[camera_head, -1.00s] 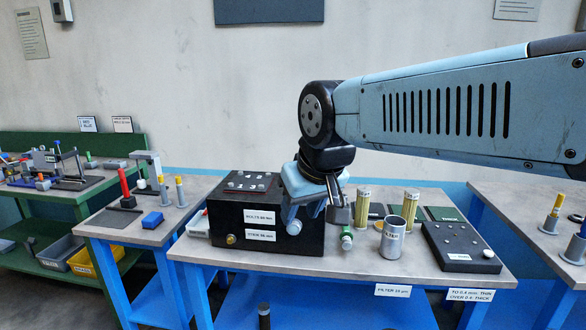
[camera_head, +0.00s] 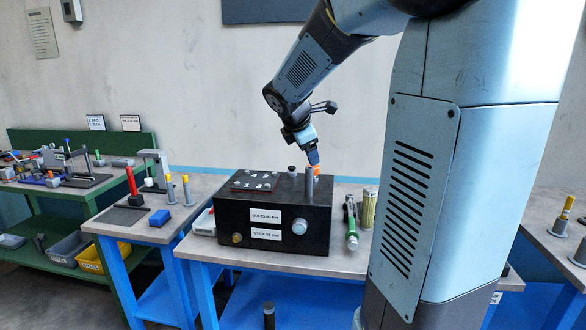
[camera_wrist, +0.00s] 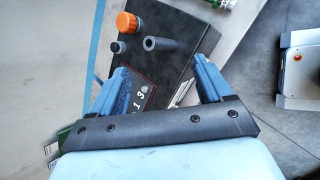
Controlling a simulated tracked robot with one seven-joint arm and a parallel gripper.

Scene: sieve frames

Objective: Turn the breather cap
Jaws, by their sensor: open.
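An orange cap (camera_head: 317,162) sits at the top rear of the black box (camera_head: 320,238), partly hidden behind my gripper (camera_head: 313,156). In the wrist view the orange ribbed cap (camera_wrist: 128,22) shows whole near the top edge, on the black box (camera_wrist: 190,25). My gripper (camera_wrist: 163,66) is open with nothing between its fingers. The cap lies beyond the fingertips and to their upper left, apart from them. A grey tube (camera_wrist: 157,44) and a dark round knob (camera_wrist: 117,47) stand on the box beside the cap.
A numbered plate (camera_head: 254,181) is on the box top. Grey (camera_head: 300,227) and brass (camera_head: 237,238) knobs are on its front. A green-and-white tool (camera_head: 351,225) and yellow filter (camera_head: 368,208) stand to the right.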

